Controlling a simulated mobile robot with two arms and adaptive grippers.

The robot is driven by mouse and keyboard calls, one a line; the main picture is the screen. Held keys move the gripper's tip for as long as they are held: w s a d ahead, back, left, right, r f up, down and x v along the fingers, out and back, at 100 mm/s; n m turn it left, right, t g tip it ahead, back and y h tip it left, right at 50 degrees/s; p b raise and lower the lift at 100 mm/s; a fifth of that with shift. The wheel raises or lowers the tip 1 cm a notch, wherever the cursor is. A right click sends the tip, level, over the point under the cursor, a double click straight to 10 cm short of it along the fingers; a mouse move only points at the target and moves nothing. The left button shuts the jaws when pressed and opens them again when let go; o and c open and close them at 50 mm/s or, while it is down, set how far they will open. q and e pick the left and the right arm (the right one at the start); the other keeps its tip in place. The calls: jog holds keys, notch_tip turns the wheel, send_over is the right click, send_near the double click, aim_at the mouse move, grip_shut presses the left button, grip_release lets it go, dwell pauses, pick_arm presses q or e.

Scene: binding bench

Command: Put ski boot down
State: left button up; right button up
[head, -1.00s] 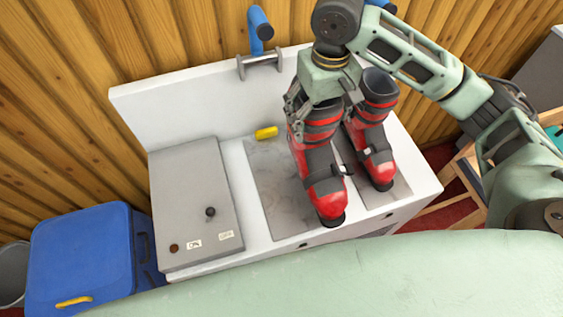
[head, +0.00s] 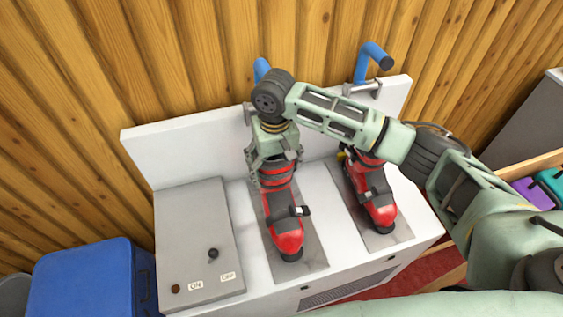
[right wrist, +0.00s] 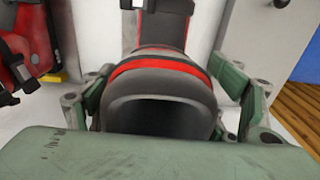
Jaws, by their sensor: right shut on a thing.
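A red and black ski boot (head: 285,226) is upright over the left grey plate (head: 313,257) of the white bench. My right gripper (head: 273,165) is shut around its cuff from above. In the right wrist view, the boot's dark opening (right wrist: 160,115) is between the fingers. Its toe appears at or just above the plate; I cannot tell whether the sole touches. The other red ski boot (head: 378,205) stands on the right grey plate (head: 395,238), its top partly hidden by my arm. It also shows at the left of the right wrist view (right wrist: 25,50). My left gripper is out of view.
A grey control box (head: 195,230) with a knob and ON/OFF labels is left of the held boot. Blue handles (head: 375,53) rise behind the back panel (head: 190,155). A blue bin (head: 85,285) is at the far left. A yellow thing (head: 341,155) is partly hidden.

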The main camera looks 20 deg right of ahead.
aim_at(279, 193)
jog(key=shift+f+p, duration=0.35)
jog(key=shift+f, duration=1.2)
jog(key=o, duration=2.1)
jog(key=shift+s+f, duration=0.1)
jog(key=shift+s, duration=0.05)
